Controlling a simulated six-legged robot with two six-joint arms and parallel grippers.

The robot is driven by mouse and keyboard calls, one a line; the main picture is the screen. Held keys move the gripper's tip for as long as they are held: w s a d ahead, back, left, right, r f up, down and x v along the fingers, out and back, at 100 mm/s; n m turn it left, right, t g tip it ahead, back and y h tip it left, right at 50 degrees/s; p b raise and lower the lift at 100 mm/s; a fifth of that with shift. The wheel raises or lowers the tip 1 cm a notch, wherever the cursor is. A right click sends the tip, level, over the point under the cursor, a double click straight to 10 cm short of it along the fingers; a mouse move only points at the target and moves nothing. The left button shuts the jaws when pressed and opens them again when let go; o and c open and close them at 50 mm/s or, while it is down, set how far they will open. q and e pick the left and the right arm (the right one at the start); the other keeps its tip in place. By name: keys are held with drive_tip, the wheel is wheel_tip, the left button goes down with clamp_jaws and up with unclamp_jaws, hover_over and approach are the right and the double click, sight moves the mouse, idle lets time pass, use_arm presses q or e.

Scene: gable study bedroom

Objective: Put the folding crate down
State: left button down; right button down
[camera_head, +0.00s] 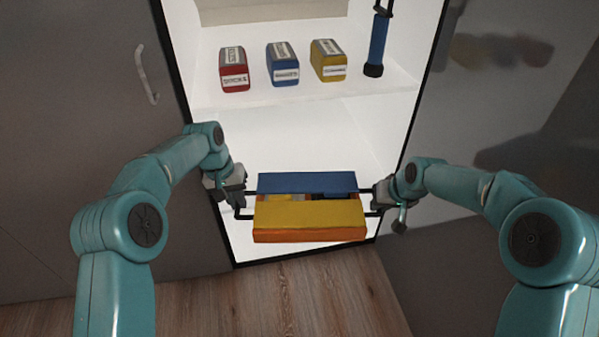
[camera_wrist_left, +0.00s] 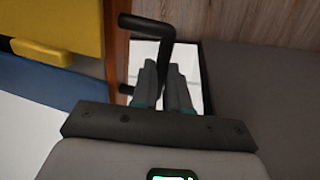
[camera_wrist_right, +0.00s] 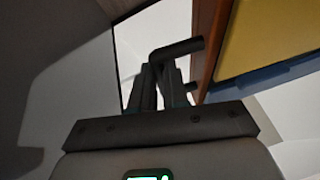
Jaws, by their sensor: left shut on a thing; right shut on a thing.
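The folding crate (camera_head: 310,236) has an orange front, with a yellow panel and a blue panel on top and a gap between them. It is in front of the white lower compartment of the cabinet; whether it touches the compartment floor I cannot tell. My left gripper (camera_head: 238,198) is shut on the black handle at the crate's left side; that handle shows in the left wrist view (camera_wrist_left: 150,28). My right gripper (camera_head: 382,198) is shut on the black handle at its right side, also seen in the right wrist view (camera_wrist_right: 180,50). Contents in the gap are mostly hidden.
The cabinet shelf (camera_head: 300,92) above holds a red box (camera_head: 233,70), a blue box (camera_head: 283,65), a yellow box (camera_head: 328,60) and a blue cylinder (camera_head: 377,45). A grey door with a handle (camera_head: 147,75) is at left. Wooden floor (camera_head: 310,295) lies in front.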

wheel_tip(320, 180, down, 12)
drive_tip(key=w+b, duration=0.2)
drive_tip(key=b, duration=1.2)
drive_tip(key=shift+w, duration=0.5)
